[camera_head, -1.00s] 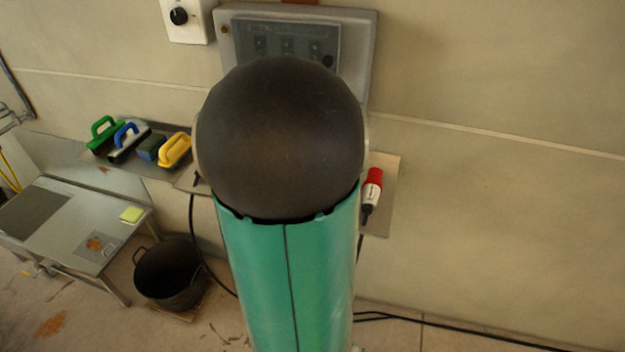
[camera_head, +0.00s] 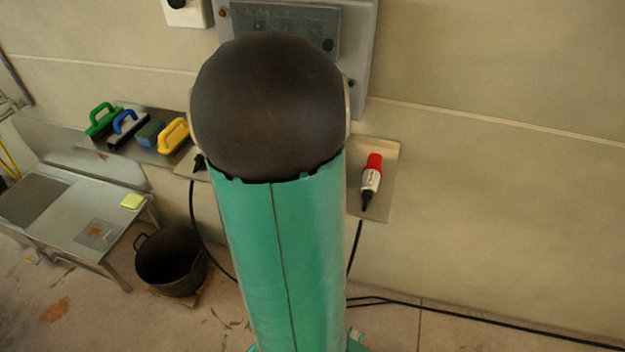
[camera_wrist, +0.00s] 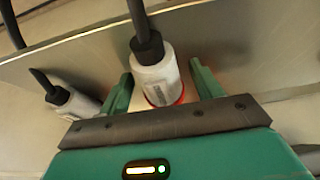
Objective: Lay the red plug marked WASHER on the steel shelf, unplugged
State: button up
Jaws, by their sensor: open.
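In the head view a red plug (camera_head: 371,178) with a white, lettered body lies on the right part of the steel shelf (camera_head: 388,157). Its black cable hangs over the front edge. I cannot read the lettering. My arm hides my gripper and the middle of the shelf there. In the wrist view my gripper (camera_wrist: 163,80) is open, one green finger on each side of a white plug body (camera_wrist: 155,82) with a red rim and a black cable. Gaps show beside it. A second white plug (camera_wrist: 75,101) lies just left, outside the fingers. I cannot tell which plug is marked WASHER.
A grey control box (camera_head: 362,50) is on the wall above the shelf. Several handled tools, including a yellow one (camera_head: 174,135), rest on a ledge to the left. A black bucket (camera_head: 170,263) and a metal table (camera_head: 60,220) stand below left. A cable (camera_head: 450,330) crosses the floor.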

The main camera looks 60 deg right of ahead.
jog(key=v, duration=1.3)
jog(key=shift+a+r, duration=0.15)
jog(key=shift+r, duration=0.25)
jog(key=w+a+r+n+t+y, duration=0.15)
jog(key=w+a+n, duration=0.3)
jog(key=a, duration=0.45)
jog(key=w+a+r+n+t+y, duration=0.1)
jog(key=w+a+r+n+t, duration=0.15)
jog(key=w+a, duration=0.4)
jog(key=s+a+r+n+y, duration=0.1)
jog(key=s+a+n+y, duration=0.2)
jog(key=a+n, duration=0.6)
jog(key=a, duration=1.2)
jog(key=shift+r+t, duration=0.2)
jog(key=shift+t, duration=0.2)
jog(key=shift+d, duration=0.15)
jog(key=c, duration=0.6)
jog(key=shift+d, duration=0.1)
jog(key=shift+c, duration=0.2)
